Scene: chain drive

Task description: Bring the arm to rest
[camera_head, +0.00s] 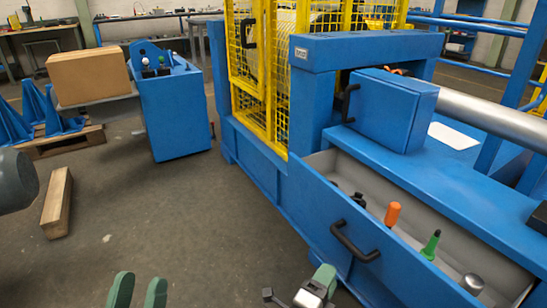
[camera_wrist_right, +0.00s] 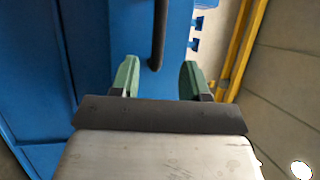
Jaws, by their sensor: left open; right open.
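My left gripper (camera_head: 137,291) shows at the bottom left of the head view as two green fingertips, apart with nothing between them, over bare floor. My right gripper (camera_head: 318,285) is at the bottom centre of the head view, in front of the blue drawer front. In the right wrist view its green fingers (camera_wrist_right: 158,80) are spread and empty. A black bar handle (camera_wrist_right: 160,30) on a blue surface lies ahead of the gap between them. In the head view the drawer handle (camera_head: 352,240) is up and right of the right gripper. I cannot tell their exact distance.
The open drawer (camera_head: 318,163) holds an orange-handled tool (camera_head: 392,214), a green-handled tool (camera_head: 431,245) and a metal cylinder (camera_head: 472,283). A yellow mesh cage (camera_head: 262,70) stands behind. A wooden beam (camera_head: 57,203) lies on the floor at left. A blue cabinet (camera_head: 175,115) stands beyond open floor.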

